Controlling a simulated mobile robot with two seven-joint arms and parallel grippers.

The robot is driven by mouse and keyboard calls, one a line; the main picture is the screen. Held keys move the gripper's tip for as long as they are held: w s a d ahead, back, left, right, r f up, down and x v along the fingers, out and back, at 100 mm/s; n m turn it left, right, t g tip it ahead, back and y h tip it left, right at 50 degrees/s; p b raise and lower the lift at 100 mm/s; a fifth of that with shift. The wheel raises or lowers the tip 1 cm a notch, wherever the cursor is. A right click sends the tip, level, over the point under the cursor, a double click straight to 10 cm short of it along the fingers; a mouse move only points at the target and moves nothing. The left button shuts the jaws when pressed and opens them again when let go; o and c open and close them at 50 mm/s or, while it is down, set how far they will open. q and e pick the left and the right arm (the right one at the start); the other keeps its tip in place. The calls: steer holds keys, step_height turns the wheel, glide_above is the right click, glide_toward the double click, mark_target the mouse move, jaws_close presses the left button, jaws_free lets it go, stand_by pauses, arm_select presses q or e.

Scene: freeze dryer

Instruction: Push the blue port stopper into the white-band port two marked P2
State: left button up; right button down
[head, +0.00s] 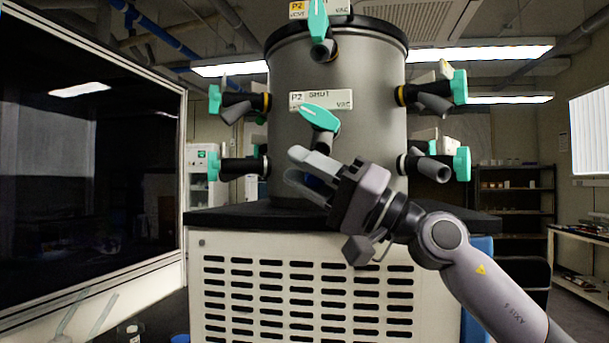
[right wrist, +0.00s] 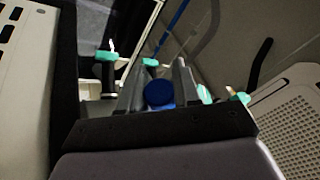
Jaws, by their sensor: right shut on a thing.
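The grey drum (head: 335,75) stands on the freeze dryer, with teal-handled valve ports around it. The front port with the white label marked P2 (head: 345,98) has a teal handle (head: 320,118) and a dark body pointing down toward me. My right gripper (head: 300,170) is just below this port, pointing left, and hides what lies behind it. It is shut on the blue port stopper, which shows dark blue between the fingers (head: 317,184). In the right wrist view the stopper (right wrist: 158,94) sits between both fingertips. I cannot tell whether it touches the port. My left gripper is out of view.
More valves stick out at the drum's left and right (head: 440,165). The vented white cabinet (head: 205,300) is below. A large dark glass panel (head: 85,160) is at left.

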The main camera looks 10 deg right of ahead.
mark_target(322, 140)
steer(key=shift+w+d+r, duration=0.2)
steer(key=shift+w+r, duration=0.25)
steer(key=shift+r, duration=0.05)
stand_by(0.7)
steer(key=shift+w+d+r, duration=0.4)
steer(key=shift+w+r, duration=0.25)
steer(key=shift+r, duration=0.15)
stand_by(1.0)
steer(key=c, duration=0.7)
jaws_free()
steer(key=shift+w, duration=0.1)
steer(key=shift+f, duration=0.1)
steer(key=shift+a+f, duration=0.1)
steer(key=shift+f, duration=0.05)
